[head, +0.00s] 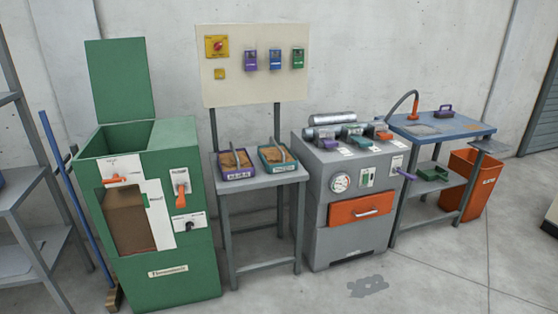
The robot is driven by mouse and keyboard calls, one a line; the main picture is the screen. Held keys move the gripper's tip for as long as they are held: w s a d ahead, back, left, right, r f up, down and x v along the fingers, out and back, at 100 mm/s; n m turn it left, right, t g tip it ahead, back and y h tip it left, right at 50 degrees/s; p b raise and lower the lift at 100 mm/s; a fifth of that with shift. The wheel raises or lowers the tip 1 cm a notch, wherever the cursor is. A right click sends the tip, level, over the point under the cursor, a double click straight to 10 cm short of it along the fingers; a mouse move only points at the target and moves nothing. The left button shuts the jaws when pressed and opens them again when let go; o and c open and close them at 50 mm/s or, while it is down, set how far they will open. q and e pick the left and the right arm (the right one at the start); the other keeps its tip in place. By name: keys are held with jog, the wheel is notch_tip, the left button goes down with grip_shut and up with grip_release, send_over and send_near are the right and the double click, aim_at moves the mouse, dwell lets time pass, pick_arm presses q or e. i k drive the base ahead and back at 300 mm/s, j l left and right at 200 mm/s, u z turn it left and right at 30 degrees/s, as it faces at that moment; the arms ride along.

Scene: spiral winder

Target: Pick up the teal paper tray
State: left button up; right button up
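A teal tray (284,168) with a handle and brown contents stands on the right half of a small grey stand (262,183). A purple tray (240,174) of the same kind stands just left of it, with brown contents too. I cannot read the labels on their fronts. Neither of my grippers shows in the head view.
A green machine (170,262) stands left of the stand and a grey machine (336,235) with an orange drawer stands right. A blue-topped table (470,125) and an orange bin (484,187) are farther right. Floor in front is clear except for a dark stain (368,286).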

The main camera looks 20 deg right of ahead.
aim_at(276, 158)
jog(key=i+l+u, duration=0.1)
jog(key=u, duration=0.35)
jog(key=l+u, duration=0.2)
jog(key=u, duration=0.3)
jog(key=i+l+u, duration=0.1)
jog(key=l+u, duration=0.15)
jog(key=l, duration=0.55)
jog(key=l+u, duration=0.25)
jog(key=l, duration=0.55)
jog(key=l+u, duration=0.25)
jog(key=l, duration=0.6)
jog(key=k+l+u, duration=0.1)
jog(key=l+u, duration=0.15)
jog(key=l, duration=0.55)
